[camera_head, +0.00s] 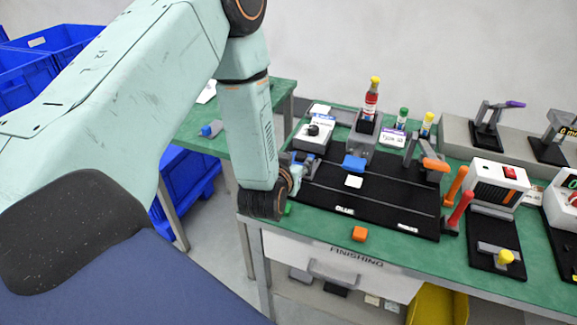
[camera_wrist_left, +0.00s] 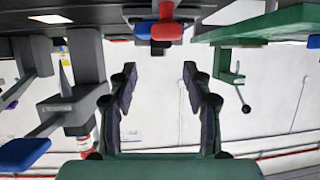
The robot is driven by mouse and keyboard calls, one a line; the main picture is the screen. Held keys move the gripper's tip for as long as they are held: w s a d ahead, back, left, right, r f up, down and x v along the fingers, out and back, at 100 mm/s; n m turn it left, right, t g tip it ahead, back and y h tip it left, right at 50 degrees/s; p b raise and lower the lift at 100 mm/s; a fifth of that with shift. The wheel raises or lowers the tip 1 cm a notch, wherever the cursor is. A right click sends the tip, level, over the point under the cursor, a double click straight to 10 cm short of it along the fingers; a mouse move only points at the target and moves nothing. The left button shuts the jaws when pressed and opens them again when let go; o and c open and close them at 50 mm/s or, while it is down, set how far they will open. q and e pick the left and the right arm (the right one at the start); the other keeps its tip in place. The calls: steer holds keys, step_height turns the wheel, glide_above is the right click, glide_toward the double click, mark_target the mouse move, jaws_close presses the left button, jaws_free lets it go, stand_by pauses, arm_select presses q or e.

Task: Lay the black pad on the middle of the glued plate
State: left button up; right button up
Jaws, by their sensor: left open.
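A small pale square plate (camera_head: 354,181) lies on the black work mat (camera_head: 390,197) marked GLUE. I cannot tell from here whether glue is on it. I cannot pick out the black pad for certain; it may blend into the dark mat or be hidden by my arm. My left gripper (camera_head: 296,172) is at the mat's left edge, left of the plate and partly hidden by my wrist. In the left wrist view its two dark fingers (camera_wrist_left: 163,78) stand apart with nothing between them. My right gripper is not in view.
A blue block (camera_head: 354,162) is just behind the plate. A grey stand with a red bottle (camera_head: 371,104) rises behind. Handled clamps (camera_head: 432,161) and a red-buttoned box (camera_head: 499,182) stand right.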

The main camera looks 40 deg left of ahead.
arm_select(q)
steer(key=v, duration=0.5)
steer(key=shift+s+d+r, duration=0.1)
steer(key=shift+s+r, duration=0.1)
steer(key=shift+s, duration=0.1)
stand_by(0.8)
